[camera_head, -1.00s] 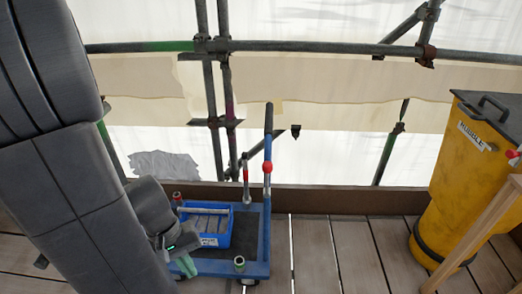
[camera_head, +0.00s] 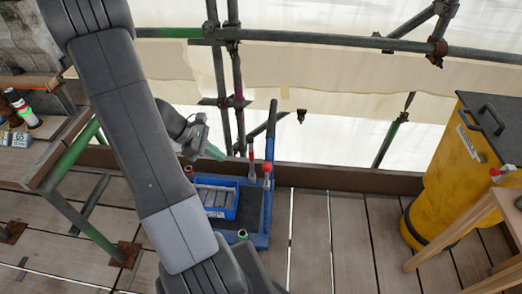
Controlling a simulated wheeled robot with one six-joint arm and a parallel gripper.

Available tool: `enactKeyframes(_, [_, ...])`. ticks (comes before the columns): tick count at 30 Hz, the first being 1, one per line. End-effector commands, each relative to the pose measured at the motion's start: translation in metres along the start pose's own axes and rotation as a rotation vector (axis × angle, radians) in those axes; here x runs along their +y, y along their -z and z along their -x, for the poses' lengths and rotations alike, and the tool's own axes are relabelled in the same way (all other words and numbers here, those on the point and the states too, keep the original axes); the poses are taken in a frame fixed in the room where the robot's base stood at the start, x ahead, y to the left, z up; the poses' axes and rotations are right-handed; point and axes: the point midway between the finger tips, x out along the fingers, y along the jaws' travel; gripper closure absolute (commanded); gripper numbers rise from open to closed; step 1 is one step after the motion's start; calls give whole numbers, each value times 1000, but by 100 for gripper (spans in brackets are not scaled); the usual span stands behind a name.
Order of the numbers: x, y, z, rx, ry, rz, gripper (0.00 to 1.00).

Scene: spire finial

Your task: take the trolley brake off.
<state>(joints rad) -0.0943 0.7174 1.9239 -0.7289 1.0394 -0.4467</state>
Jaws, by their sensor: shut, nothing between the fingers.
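The blue trolley (camera_head: 257,240) stands on the plank deck against the kickboard. Its upright handle (camera_head: 271,122) has a dark grip at the top and a blue post below. A red fitting (camera_head: 267,168) sits on the post. A thin rod (camera_head: 251,157) with a red part stands just left of the post. I cannot tell which of these is the brake, or its setting. My gripper (camera_head: 215,153) is shut and empty, with green fingertips pointing right. In the picture it is above the blue tray and left of the rod, apart from both.
A blue tray (camera_head: 216,208) with grey pieces sits on the trolley, and a small green-topped can (camera_head: 242,235) is near its front. A yellow bin (camera_head: 452,180) and wooden frame (camera_head: 465,235) stand right. Scaffold tubes (camera_head: 320,37) cross behind. Deck between trolley and bin is clear.

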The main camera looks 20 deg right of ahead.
Motion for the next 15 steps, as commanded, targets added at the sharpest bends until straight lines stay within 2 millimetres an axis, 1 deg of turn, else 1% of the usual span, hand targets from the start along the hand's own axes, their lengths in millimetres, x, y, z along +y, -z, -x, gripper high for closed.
enactKeyframes(1, [4,-3,6,-9,-6,27,100])
enactKeyframes(5, [10,-2,8,-22,-19,68,100])
enactKeyframes(15, [11,-1,7,-24,-21,74,100])
